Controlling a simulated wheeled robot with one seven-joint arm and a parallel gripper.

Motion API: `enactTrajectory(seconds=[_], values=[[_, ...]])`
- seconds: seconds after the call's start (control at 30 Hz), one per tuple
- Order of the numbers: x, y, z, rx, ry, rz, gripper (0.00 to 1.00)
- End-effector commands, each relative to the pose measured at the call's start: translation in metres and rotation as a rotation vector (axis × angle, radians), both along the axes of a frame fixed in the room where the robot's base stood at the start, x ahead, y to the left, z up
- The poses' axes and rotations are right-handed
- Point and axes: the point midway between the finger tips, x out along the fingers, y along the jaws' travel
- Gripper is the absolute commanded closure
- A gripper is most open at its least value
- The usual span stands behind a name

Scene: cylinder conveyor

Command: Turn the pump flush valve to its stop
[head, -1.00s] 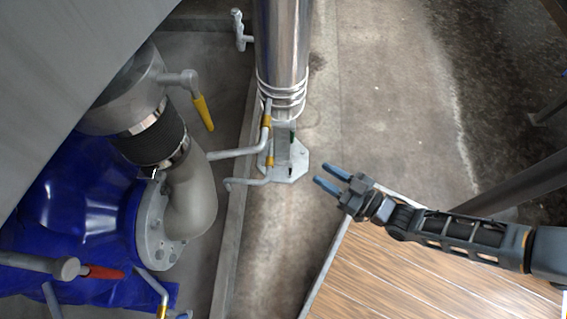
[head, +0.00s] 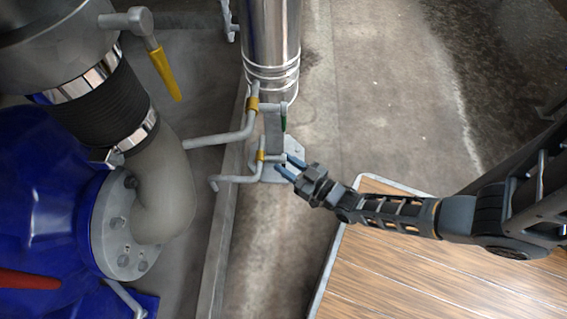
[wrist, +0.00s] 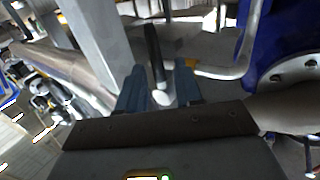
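Two thin grey pipes with yellow collars run to a bracketed post; a small valve with a green lever (head: 284,122) is on the upper pipe (head: 225,138). My gripper (head: 285,163) is at the end of the lower pipe (head: 235,179), just below the green lever. In the wrist view, my gripper's two blue fingers (wrist: 160,72) are apart. A dark lever (wrist: 153,45) with a pale rounded end shows between and beyond them. I cannot tell whether either finger touches it. No label shows which valve is the pump flush valve.
A large valve with a yellow handle (head: 165,75) is at the upper left, above the blue pump (head: 45,190). A red handle (head: 28,281) is at the lower left. A shiny steel column (head: 271,40) stands behind the pipes. A wood-topped platform (head: 430,275) is at the lower right.

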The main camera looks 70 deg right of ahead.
Motion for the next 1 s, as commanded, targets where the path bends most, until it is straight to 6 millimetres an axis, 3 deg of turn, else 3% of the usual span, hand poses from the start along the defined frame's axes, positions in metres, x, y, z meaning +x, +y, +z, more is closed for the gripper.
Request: enactTrajectory(seconds=[0.17, 0.47, 0.8, 1.0], values=[[0.0122, -0.0029, -0.0005, 0.000, 0.000, 0.000, 0.65], [0.0135, -0.0035, 0.0001, 0.000, 0.001, 0.000, 0.66], [0.0133, -0.0037, 0.0001, 0.000, 0.001, -0.001, 0.99], [0.0131, -0.0038, 0.0001, -0.001, 0.001, -0.001, 1.00]])
